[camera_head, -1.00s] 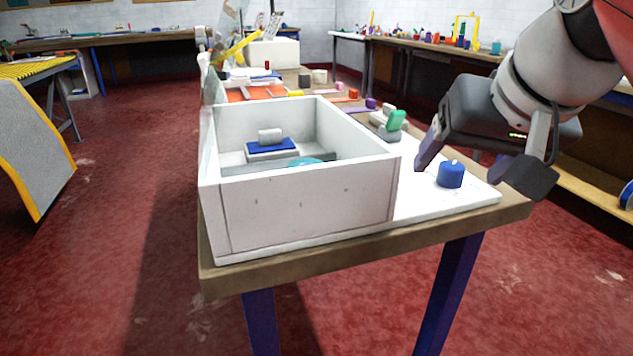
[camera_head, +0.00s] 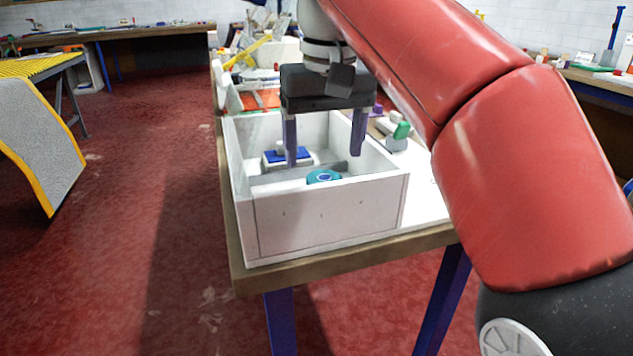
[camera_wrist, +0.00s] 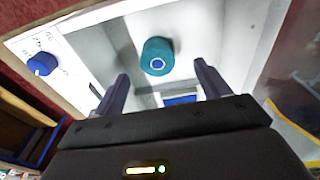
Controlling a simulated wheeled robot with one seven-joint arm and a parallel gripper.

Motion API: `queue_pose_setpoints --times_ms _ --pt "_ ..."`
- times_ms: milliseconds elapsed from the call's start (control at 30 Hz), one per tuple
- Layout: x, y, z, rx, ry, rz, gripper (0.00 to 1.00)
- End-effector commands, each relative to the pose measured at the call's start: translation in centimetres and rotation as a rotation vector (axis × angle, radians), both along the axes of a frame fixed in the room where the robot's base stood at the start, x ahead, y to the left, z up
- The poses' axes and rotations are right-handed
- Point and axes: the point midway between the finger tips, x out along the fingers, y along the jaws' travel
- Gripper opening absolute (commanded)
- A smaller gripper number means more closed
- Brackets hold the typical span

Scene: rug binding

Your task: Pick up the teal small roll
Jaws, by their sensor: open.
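The teal small roll (camera_head: 324,176) is inside the white open box (camera_head: 330,224), in its near part, with its lower side hidden by the front wall in the head view. In the wrist view the teal roll (camera_wrist: 157,55) stands with a round end with a blue-and-white ring facing the camera, just beyond the fingertips. My gripper (camera_head: 325,160) is open and points down over the box. Nothing is between its two fingers (camera_wrist: 160,72), and they do not appear to touch the roll.
A grey divider crosses the box, with a blue-topped block (camera_head: 287,156) behind it. A blue roll (camera_wrist: 42,64) stands on the white board outside the box. A green and grey item (camera_head: 400,134) is right of the box. The box walls surround the roll.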

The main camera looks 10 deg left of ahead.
Motion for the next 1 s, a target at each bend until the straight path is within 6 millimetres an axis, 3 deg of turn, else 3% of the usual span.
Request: queue_pose_setpoints --times_ms 267,600,900,1000 --pt "0.3 0.1 -2.3 0.0 0.0 -0.001 0.75" --pt "1.5 0.4 -6.6 0.0 0.0 -0.001 0.75" --pt "1.6 0.4 -7.1 0.001 -0.002 -0.001 0.75" --pt "1.6 0.4 -7.1 0.001 -0.002 -0.001 0.62"
